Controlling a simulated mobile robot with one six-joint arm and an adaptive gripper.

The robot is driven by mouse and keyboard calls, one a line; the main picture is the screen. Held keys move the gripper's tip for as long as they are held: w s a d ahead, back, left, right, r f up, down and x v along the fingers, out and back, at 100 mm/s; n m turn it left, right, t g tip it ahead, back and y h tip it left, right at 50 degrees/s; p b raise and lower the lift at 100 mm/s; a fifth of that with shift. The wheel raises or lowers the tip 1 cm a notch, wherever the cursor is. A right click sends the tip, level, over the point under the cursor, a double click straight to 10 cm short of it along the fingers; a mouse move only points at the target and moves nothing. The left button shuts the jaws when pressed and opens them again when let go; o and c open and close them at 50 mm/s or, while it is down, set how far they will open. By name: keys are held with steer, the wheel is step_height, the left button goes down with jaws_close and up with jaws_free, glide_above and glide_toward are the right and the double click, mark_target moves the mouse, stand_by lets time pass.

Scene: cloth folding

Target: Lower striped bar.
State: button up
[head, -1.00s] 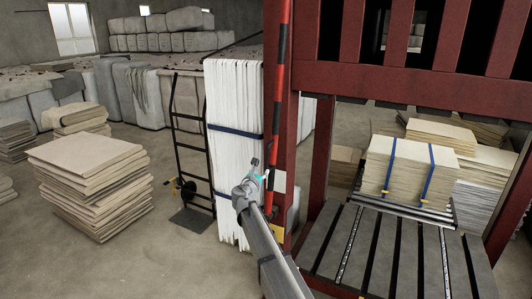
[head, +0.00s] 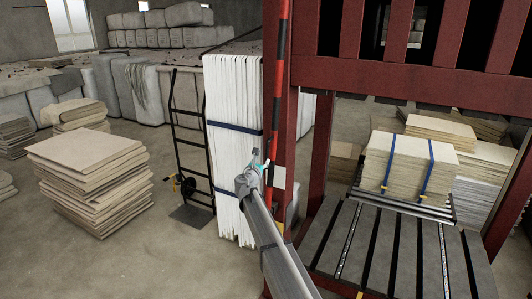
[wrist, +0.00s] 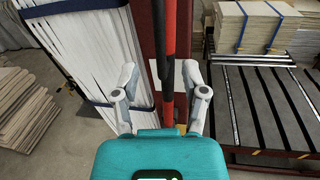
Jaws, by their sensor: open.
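The striped bar (head: 280,60), red and black, stands upright along the left side of the red press frame (head: 303,115). Its top runs out of the head view. My gripper (head: 262,165) is at the bar's lower part. In the wrist view the bar (wrist: 165,45) runs down between the two open fingers of my gripper (wrist: 161,75), one on each side. I see gaps beside the bar, and the fingers are not closed on it. The bar's lower end is partly hidden by my gripper.
Strapped white sheets (head: 233,100) stand upright close on the left, by a black hand truck (head: 190,140). Sheet stacks (head: 88,175) sit on the floor at left. A strapped bale (head: 412,165) lies behind the slatted press bed (head: 400,245). Floor is free at front left.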

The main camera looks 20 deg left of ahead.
mark_target(267, 152)
steer(key=w, duration=0.6)
steer(key=w+a, duration=0.1)
steer(key=w, duration=0.2)
steer(key=shift+w, duration=0.2)
jaws_close()
steer(key=shift+a, duration=0.3)
steer(key=shift+d, duration=0.15)
steer(key=shift+s+d, duration=0.1)
steer(key=shift+s, duration=0.1)
